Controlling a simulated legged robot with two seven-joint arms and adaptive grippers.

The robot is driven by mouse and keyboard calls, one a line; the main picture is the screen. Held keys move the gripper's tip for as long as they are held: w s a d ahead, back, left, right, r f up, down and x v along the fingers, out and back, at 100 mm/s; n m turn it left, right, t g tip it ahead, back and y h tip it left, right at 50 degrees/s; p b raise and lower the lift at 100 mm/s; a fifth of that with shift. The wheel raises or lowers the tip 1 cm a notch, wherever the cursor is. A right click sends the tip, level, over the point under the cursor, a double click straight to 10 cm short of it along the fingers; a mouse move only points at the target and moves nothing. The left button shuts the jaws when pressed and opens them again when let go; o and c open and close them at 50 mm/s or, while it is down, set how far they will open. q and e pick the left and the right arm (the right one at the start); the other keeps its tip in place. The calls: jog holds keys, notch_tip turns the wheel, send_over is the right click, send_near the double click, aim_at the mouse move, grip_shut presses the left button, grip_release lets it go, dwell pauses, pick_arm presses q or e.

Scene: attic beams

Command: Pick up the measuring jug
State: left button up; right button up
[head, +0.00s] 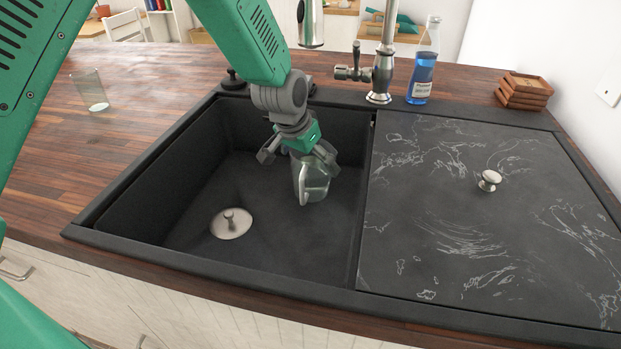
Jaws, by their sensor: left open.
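The measuring jug (314,184) is clear glass with a handle facing the front. It is in the black sink basin (180,215), near the back right. My left gripper (298,160) reaches down into the basin from the upper left. Its fingers are spread, one to the left of the jug and one at its upper right. The gripper covers the jug's rim, and I cannot tell whether a finger touches the glass. My right gripper is not in view.
A metal drain plug (231,223) sits on the basin floor. A dark marbled cover (480,215) with a knob lies right of the basin. Behind stand a tap (383,70), a blue bottle (423,70) and stacked wooden coasters (524,91). A drinking glass (92,92) stands on the left counter.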

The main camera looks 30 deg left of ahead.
pick_arm(q)
jog(key=shift+x, duration=0.95)
jog(key=shift+r, duration=0.1)
jog(key=c, duration=1.4)
jog(key=shift+c, duration=0.2)
jog(key=shift+s, duration=0.1)
jog(key=shift+s+a+r, duration=0.1)
jog(key=shift+r, duration=0.35)
notch_tip(320, 180, up, 6)
jog(key=p, duration=0.1)
jog(key=s+a, duration=0.2)
jog(key=s, duration=0.4)
jog(key=s+a+p, duration=0.1)
jog(key=s+a, duration=0.2)
jog(key=s, duration=0.2)
jog(key=s+a, duration=0.3)
jog(key=s, duration=0.3)
jog(key=shift+s+a+r, duration=0.1)
jog(key=shift+s+a, duration=0.05)
jog(key=shift+s, duration=0.15)
